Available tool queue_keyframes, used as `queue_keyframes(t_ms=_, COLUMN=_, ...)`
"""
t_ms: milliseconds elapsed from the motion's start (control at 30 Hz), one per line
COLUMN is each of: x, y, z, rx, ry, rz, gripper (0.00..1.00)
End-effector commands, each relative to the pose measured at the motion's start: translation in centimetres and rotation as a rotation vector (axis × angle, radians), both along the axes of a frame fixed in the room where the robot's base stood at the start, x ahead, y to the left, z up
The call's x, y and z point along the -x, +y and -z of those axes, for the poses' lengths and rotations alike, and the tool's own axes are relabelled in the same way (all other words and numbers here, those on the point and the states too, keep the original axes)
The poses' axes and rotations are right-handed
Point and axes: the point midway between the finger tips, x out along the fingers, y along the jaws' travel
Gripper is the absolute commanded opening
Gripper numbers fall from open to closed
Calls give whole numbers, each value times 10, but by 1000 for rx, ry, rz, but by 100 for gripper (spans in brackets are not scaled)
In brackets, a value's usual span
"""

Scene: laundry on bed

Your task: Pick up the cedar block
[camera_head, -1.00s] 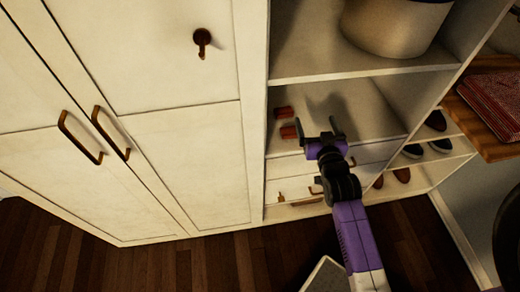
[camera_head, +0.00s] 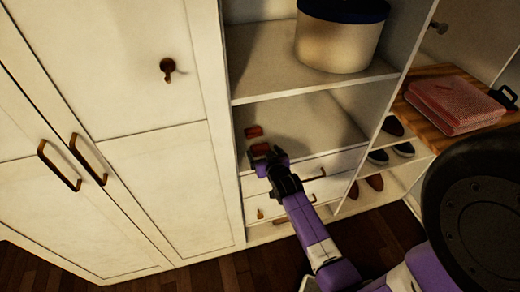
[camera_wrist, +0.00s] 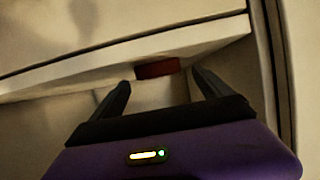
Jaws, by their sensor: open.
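In the wrist view, one reddish block (camera_wrist: 158,68) shows just beyond and between the fingertips of my gripper (camera_wrist: 163,84). The jaws are open and empty. I cannot tell whether they touch the block.
A cream bin with a dark blue lid (camera_head: 341,35) stands on the shelf above. Drawers (camera_head: 318,175) lie below the blocks. Shoes (camera_head: 391,153) and a wooden board (camera_head: 428,110) with folded red cloth (camera_head: 458,101) are to the right. Closed wardrobe doors (camera_head: 160,180) fill the left.

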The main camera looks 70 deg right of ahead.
Motion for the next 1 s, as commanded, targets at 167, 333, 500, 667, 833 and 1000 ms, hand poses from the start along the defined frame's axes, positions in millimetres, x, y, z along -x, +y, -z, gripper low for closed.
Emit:
queue_keyframes(t_ms=167, x=-13, y=-15, z=8, rx=0, ry=0, rz=0, gripper=89)
queue_keyframes(t_ms=333, x=-17, y=-20, z=11, rx=1, ry=-1, rz=0, gripper=89)
queue_keyframes(t_ms=500, x=-17, y=-20, z=11, rx=1, ry=-1, rz=0, gripper=89)
queue_keyframes(t_ms=667, x=-17, y=-20, z=11, rx=1, ry=-1, rz=0, gripper=60)
queue_keyframes(t_ms=833, x=-17, y=-20, z=11, rx=1, ry=-1, rz=0, gripper=26)
queue_keyframes(t_ms=1000, x=-17, y=-20, z=10, rx=1, ry=-1, rz=0, gripper=25)
